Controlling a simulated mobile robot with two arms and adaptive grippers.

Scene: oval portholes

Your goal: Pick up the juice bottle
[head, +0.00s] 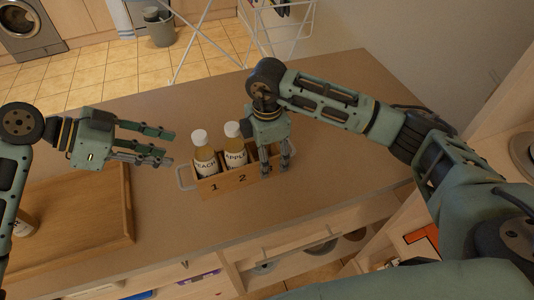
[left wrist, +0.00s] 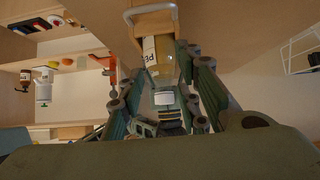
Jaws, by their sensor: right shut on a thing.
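A juice bottle labelled PEACH (head: 205,160), with a white cap, stands in the left compartment, marked 1, of a wooden crate (head: 228,186). A bottle labelled APPLE (head: 235,150) stands beside it in compartment 2. My left gripper (head: 168,147) is open and empty, left of the peach bottle, its fingers pointing at it. In the left wrist view the peach bottle (left wrist: 163,52) shows between the spread fingers, apart from them. My right gripper (head: 275,170) points down at the crate's right end and is shut on the crate there; its exact hold is partly hidden.
A wooden tray (head: 80,255) lies on the counter (head: 185,235) at left, with another bottle (head: 22,226) partly hidden behind my left arm. A metal handle (head: 184,178) sticks out from the crate's left end. The counter behind the crate is clear.

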